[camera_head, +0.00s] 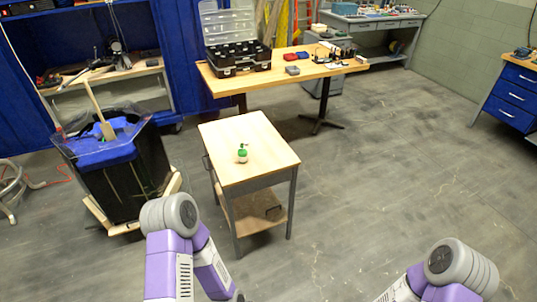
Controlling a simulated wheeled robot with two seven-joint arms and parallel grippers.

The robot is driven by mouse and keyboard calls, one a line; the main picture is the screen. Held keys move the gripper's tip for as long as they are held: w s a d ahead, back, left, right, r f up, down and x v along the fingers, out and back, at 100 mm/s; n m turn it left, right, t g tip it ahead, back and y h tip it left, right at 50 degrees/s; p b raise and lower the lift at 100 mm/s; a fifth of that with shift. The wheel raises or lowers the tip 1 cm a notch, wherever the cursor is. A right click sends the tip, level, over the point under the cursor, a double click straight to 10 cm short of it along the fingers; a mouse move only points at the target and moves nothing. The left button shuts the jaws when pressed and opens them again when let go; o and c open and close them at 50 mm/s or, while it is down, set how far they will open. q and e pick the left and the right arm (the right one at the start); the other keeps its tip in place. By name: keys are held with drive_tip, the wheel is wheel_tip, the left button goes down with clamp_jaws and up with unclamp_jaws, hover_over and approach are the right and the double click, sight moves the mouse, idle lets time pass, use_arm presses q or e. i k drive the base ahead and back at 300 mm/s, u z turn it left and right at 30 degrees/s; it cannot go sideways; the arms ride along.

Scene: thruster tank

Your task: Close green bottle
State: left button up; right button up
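A small green and white bottle (242,154) stands upright near the middle of the small wooden table (265,137). Its lower part looks green and a small green piece shows at its top; it is too small to tell whether its cap is on, open or shut. My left arm shows at the lower left, bent downward, in front of the table, and its gripper is not visible. My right arm shows at the lower right corner, and its gripper is outside the frame. Neither arm touches the bottle or the table.
A long wooden workbench (285,75) with an open black case (238,58) and small items is behind. A blue drawer cabinet (512,97) is at the right. The floor right of the table is clear.

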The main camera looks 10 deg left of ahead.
sight(243, 153)
drive_tip(key=u, duration=0.25)
drive_tip(key=i, duration=0.3)
drive_tip(key=u, duration=1)
drive_tip(key=i, duration=1.4)
drive_tip(key=z, duration=0.3)
